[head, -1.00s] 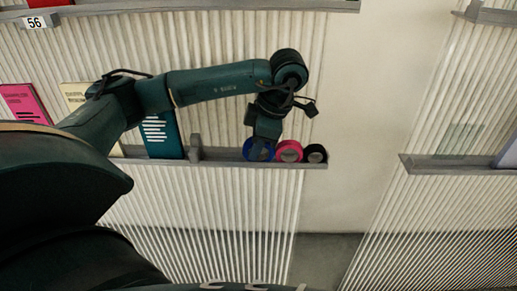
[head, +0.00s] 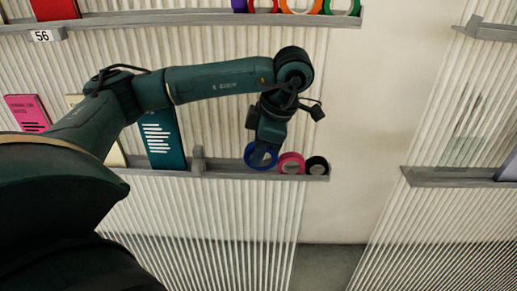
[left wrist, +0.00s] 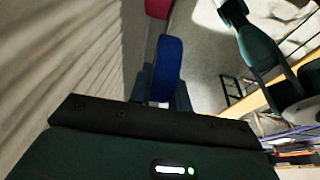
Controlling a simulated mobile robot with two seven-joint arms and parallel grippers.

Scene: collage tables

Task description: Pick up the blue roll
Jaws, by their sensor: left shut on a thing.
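The blue roll (head: 250,161) stands on the narrow grey shelf (head: 240,172) in the head view, at the left of a short row of rolls. My left gripper (head: 262,154) reaches down in front of it and is shut on it. In the left wrist view the blue roll (left wrist: 167,68) sits between the two fingers (left wrist: 164,90), seen edge-on. The fingers hide part of the roll. I cannot tell whether the roll is lifted clear of the shelf. My right gripper is not in view.
A pink roll (head: 292,163) stands close at the right, then a black roll (head: 316,166) at the shelf's end. A grey divider (head: 198,160) and a teal book (head: 164,140) are at the left. An upper shelf (head: 210,18) holds several coloured rolls.

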